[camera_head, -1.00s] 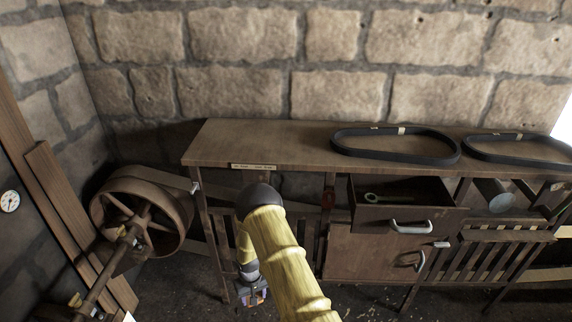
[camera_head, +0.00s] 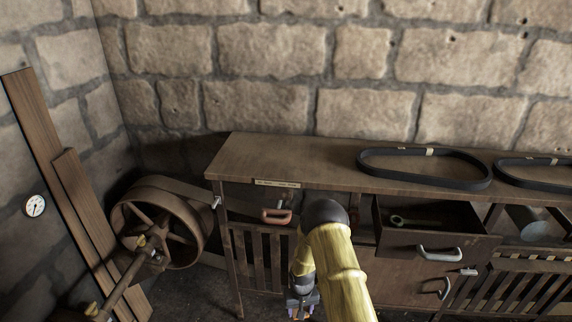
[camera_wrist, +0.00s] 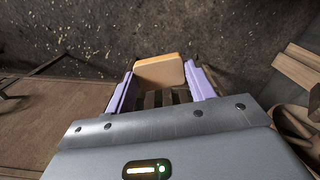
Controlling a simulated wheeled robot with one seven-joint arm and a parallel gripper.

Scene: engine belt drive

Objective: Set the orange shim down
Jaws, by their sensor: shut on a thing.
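The orange shim (camera_wrist: 160,71) is a small block with a pale orange top edge, in the wrist view between the two purple fingers. My gripper (camera_wrist: 161,82) is shut on it and holds it above the dark floor. In the head view my gripper (camera_head: 301,305) hangs low at the front of the workbench, below my yellow arm, near the bottom edge of the picture. The shim is too small to make out clearly there.
The wooden workbench (camera_head: 330,170) carries two black belts, one a large loop (camera_head: 425,182). An open drawer (camera_head: 430,228) holds a wrench (camera_head: 408,220). A large pulley wheel (camera_head: 160,228) stands left of the bench. Planks (camera_head: 62,170) lean on the left wall.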

